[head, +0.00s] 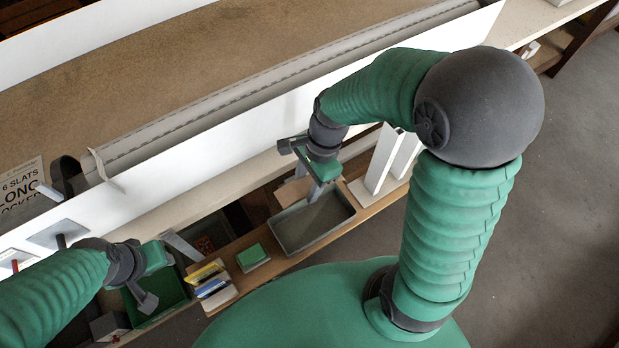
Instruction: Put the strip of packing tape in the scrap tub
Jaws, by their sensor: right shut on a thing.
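My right gripper (305,168) is above the far end of a shallow grey tray (346,222). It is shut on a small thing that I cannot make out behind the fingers. A thin pale strip (104,170), perhaps packing tape, hangs at the left end of the long grey profile, far left of the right gripper. My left gripper (165,272) is open, above an open green bin (158,319) at lower left. No label shows which of the grey tray and the green bin is the scrap tub.
A brown-topped bench (210,62) with a white front edge crosses the back. A wooden shelf (280,262) below it holds a green-topped block (252,257), several small boxes (208,278) and white uprights (384,160). Grey floor (560,200) is clear at right.

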